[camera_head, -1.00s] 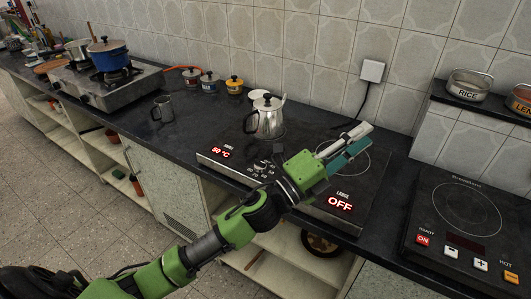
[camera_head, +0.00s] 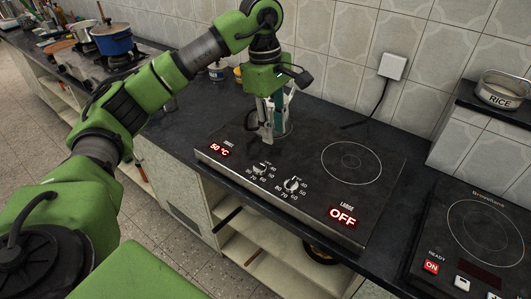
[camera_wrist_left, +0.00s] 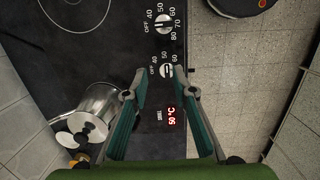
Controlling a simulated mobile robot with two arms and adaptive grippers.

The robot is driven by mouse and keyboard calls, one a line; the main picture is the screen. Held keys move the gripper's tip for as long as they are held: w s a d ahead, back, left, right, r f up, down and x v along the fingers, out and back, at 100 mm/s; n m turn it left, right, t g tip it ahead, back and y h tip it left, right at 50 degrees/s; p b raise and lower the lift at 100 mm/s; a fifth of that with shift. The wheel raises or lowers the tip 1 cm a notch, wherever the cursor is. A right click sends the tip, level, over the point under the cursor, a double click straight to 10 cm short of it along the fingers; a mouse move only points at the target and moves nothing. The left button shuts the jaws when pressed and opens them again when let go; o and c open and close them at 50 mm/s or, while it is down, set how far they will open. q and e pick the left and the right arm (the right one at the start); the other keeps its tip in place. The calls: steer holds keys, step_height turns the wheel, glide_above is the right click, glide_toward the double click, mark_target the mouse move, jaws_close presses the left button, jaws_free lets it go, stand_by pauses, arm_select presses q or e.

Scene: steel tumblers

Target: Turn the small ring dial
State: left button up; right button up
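The small ring dial (camera_head: 260,168) is the left knob on the black cooktop (camera_head: 335,205), near a red display (camera_head: 219,149) reading 50 °C. In the left wrist view the dial (camera_wrist_left: 167,71) shows between the spread fingertips. My left gripper (camera_head: 267,138) points down just behind the dial, above the cooktop, and is open and empty. No contact with the dial is visible. The large ring dial (camera_head: 292,185) is to the right, with its display (camera_head: 342,216) reading OFF. My right gripper is not in view.
A steel pot (camera_wrist_left: 92,118) stands on the small ring, mostly hidden behind my gripper in the head view. The large ring (camera_head: 350,162) is bare. A second cooker (camera_head: 470,235) is at the right. A blue pot (camera_head: 112,40) sits on the stove at the left.

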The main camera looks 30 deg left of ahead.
mark_target(259, 163)
arm_select(q)
steer(key=a+r+y, duration=0.1)
steer(key=a, duration=0.3)
steer(key=f, duration=1.3)
steer(key=shift+s+d+f, duration=0.1)
steer(key=shift+s, duration=0.15)
jaws_close()
